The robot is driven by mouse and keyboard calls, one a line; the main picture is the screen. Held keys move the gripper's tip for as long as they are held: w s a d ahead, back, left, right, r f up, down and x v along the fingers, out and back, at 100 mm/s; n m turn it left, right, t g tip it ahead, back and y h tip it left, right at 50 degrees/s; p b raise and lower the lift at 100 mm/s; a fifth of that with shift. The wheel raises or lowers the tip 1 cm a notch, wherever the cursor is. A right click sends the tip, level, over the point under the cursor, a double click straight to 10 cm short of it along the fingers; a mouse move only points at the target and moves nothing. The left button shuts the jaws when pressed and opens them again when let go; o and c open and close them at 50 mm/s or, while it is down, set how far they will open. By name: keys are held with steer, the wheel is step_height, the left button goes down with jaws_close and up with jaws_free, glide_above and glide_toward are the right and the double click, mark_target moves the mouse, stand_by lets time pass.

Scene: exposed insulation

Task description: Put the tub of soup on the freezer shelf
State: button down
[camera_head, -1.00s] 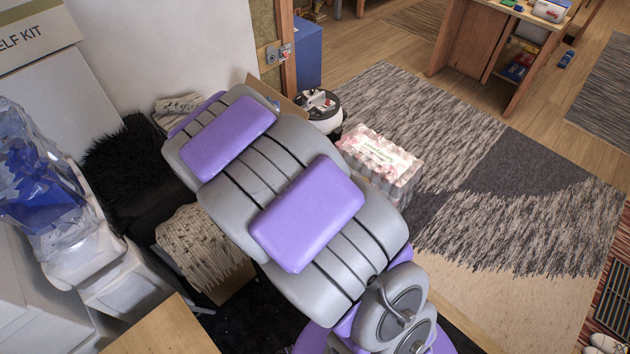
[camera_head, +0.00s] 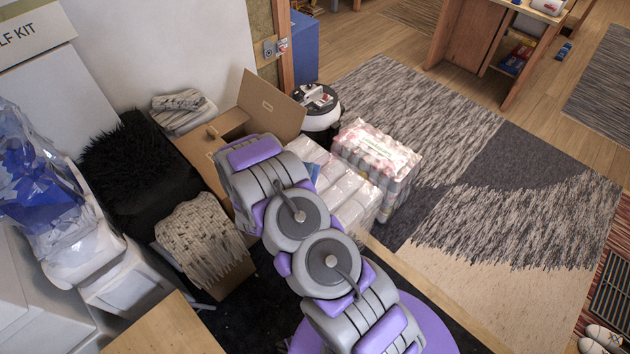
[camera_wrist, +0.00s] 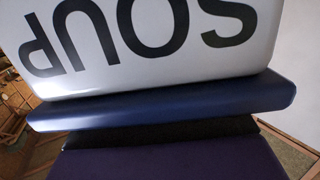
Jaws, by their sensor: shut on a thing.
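The tub of soup (camera_wrist: 150,40) fills the top of the wrist view. It is white with large black letters reading SOUP upside down, and has a dark blue rim or lid edge (camera_wrist: 165,105) on its lower side. My gripper (camera_wrist: 190,160) shows only as a dark purple part along the bottom of the wrist view, close against the tub, and is shut on it. The fingertips are hidden. In the head view my arm is folded over the clutter, and neither the tub nor my gripper can be seen. No freezer shelf can be made out in either view.
Below my arm are an open cardboard box (camera_head: 270,105), wrapped packs (camera_head: 378,155), a round white device (camera_head: 320,105) and a black furry throw (camera_head: 125,160). A clear bag with blue contents (camera_head: 40,185) stands at left. The rug (camera_head: 530,215) at right is clear.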

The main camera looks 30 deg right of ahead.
steer(key=s+d+f+m+g+h, duration=0.2)
steer(key=s+d+f, duration=0.4)
steer(key=s+f, duration=0.1)
steer(key=shift+y, duration=0.3)
steer(key=shift+w+d+f+b, duration=0.65)
steer(key=shift+w+f, duration=0.25)
steer(key=shift+w, duration=1.7)
steer(key=shift+w+d+f+b, duration=0.55)
steer(key=shift+w+d+f, duration=0.3)
steer(key=shift+w, duration=1.75)
steer(key=shift+w+d+f+b, duration=0.65)
steer(key=shift+w+f, duration=0.25)
steer(key=shift+w, duration=1.7)
steer(key=shift+r, duration=0.1)
steer(key=shift+c, duration=1.4)
jaws_free()
